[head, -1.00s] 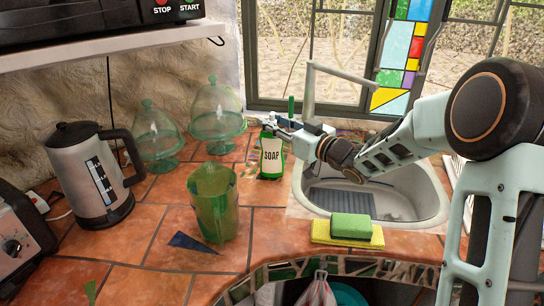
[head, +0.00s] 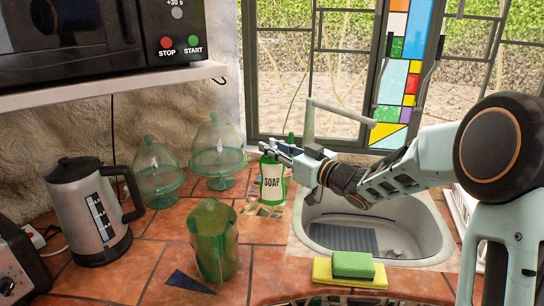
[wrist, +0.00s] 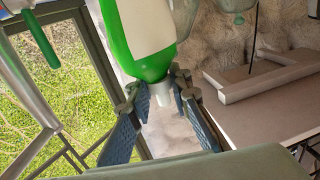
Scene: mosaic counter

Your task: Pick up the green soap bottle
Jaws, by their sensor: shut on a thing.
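The green soap bottle (head: 272,184), with a pale "SOAP" label, is upright just left of the sink in the head view. My gripper (head: 272,150) is shut on its top from above right. The bottle appears slightly above the counter, with patterned tiles showing below it. In the wrist view, the green bottle (wrist: 149,62) enters from the top, with its white neck between the two fingers of my gripper (wrist: 160,92). The finger contact is partly hidden in the head view.
A sink (head: 385,225) with a faucet lies right of the bottle. Two glass domes (head: 217,150) stand behind left. A green pitcher (head: 213,245) and a kettle (head: 92,212) stand front left. A green and yellow sponge pair (head: 352,265) sits at the front edge.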

